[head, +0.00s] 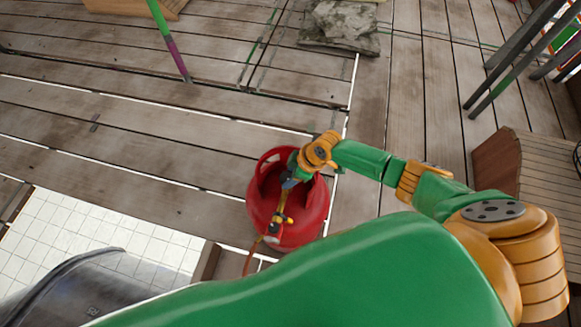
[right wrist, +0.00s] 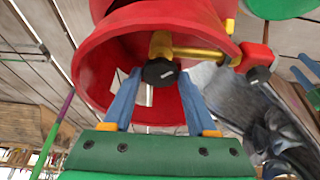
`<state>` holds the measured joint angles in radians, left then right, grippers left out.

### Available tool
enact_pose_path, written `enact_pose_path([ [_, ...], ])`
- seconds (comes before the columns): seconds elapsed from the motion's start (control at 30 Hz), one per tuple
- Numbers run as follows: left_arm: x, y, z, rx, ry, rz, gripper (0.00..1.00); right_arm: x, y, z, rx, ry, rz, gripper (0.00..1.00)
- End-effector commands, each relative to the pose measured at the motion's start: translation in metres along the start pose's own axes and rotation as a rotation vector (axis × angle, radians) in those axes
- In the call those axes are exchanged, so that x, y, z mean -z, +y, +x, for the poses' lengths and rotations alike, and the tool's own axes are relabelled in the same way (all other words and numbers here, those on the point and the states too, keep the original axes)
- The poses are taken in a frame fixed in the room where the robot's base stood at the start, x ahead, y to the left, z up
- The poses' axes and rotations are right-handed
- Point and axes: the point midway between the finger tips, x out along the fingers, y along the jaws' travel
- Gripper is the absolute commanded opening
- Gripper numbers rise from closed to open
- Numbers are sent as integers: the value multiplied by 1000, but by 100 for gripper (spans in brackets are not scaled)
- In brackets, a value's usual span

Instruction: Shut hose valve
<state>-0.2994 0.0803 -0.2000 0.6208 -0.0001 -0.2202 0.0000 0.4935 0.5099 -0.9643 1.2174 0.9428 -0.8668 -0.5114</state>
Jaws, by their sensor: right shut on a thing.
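A red gas cylinder (head: 310,215) stands on the wooden deck, with a red collar around its top. It fills the upper part of the right wrist view (right wrist: 100,62). A brass valve (right wrist: 200,53) sits inside the collar, with a round black knob (right wrist: 160,71) facing my right gripper. My right gripper (head: 288,182) reaches down at the cylinder's top. Its two blue fingers (right wrist: 160,82) lie on either side of the black knob and are shut on it. An orange hose (head: 251,256) runs down from the brass fitting (head: 279,219). My left gripper is not in view.
A white tiled area (head: 65,235) and a dark rounded object (head: 75,293) lie at the lower left. A slatted wooden piece (head: 525,180) stands at right. Grey stones (head: 341,25) and a green and purple pole (head: 170,43) are farther back. Bare deck lies left of the cylinder.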

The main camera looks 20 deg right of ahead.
Motion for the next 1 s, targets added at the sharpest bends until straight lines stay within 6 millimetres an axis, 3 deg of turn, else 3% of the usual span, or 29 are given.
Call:
enact_pose_path([
  [0.03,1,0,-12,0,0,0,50,2,-2,-6,-12,-1,38,2],
  [0.4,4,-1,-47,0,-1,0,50,3,-6,-4,-145,-1,358,2],
  [1.0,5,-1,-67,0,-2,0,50,3,-8,1,-287,0,697,2],
])
